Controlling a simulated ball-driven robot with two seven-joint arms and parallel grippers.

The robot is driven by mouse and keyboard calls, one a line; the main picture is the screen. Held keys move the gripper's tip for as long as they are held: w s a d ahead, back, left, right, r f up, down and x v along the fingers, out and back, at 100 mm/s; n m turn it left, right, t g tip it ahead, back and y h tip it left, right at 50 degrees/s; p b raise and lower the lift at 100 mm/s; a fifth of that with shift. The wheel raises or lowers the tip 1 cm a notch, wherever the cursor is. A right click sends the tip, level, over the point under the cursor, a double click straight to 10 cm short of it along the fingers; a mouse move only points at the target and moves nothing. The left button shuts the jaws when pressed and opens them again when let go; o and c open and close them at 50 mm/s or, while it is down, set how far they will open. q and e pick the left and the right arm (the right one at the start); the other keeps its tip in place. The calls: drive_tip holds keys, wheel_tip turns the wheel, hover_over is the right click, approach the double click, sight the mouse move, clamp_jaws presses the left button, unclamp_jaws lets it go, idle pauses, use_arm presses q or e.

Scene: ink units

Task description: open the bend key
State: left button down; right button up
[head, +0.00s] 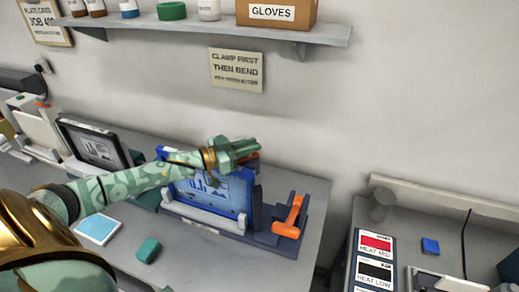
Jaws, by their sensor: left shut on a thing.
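A blue fixture (261,238) stands on the left bench, with a blue printed plate (228,193) held upright in it. An orange lever (291,216) sticks up at the fixture's right end. Another orange part (252,156) shows at the plate's upper right corner, mostly hidden by my gripper. No label tells which orange part is the bend key. My left gripper (247,150) is shut at the plate's top right, on the orange part there as far as I can see. My left forearm crosses in front of the plate's upper left. My right gripper is out of view.
A dark framed plate (95,148) leans in a stand at left. A teal block (148,250) and a pale blue tile (97,229) lie on the near bench. A gap separates it from the right bench with the heat panel (375,262). A shelf (220,31) hangs above.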

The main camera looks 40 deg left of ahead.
use_arm(q)
drive_tip(key=shift+m+g+h+b, duration=0.8)
drive_tip(key=shift+m+h+b, duration=0.2)
drive_tip(key=shift+h+b, duration=0.25)
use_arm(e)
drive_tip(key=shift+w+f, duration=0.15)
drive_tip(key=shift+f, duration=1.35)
use_arm(q)
drive_tip(key=c, duration=1.4)
unclamp_jaws()
drive_tip(key=shift+o, duration=0.2)
